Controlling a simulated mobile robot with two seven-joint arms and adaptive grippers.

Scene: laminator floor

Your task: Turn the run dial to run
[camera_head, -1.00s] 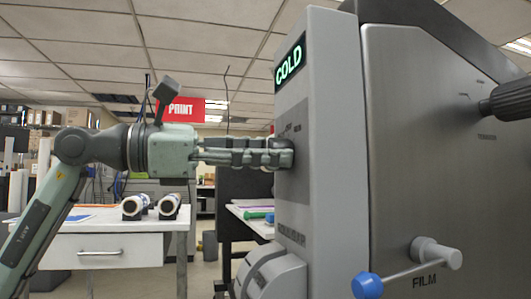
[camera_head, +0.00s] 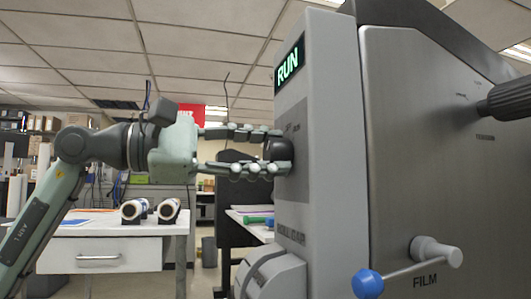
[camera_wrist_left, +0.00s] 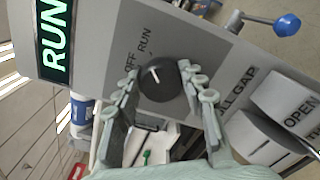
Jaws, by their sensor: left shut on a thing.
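The run dial (camera_wrist_left: 157,84) is a round black knob with a white mark, on a grey panel lettered OFF and RUN. In the head view the dial (camera_head: 277,150) is partly hidden by my fingers. My left gripper (camera_head: 284,151) is shut on the dial, one finger above and one below it. In the wrist view its fingers (camera_wrist_left: 160,78) stand on either side of the knob. The display (camera_head: 289,65) above the dial reads RUN in green letters; it also shows in the wrist view (camera_wrist_left: 54,40). My right gripper is out of view.
The machine's steel side (camera_head: 430,170) fills the right, with a black knob (camera_head: 508,100) and a blue-ended FILM crank (camera_head: 408,270) sticking out. A white table (camera_head: 100,255) with rolls (camera_head: 135,208) stands behind my left arm.

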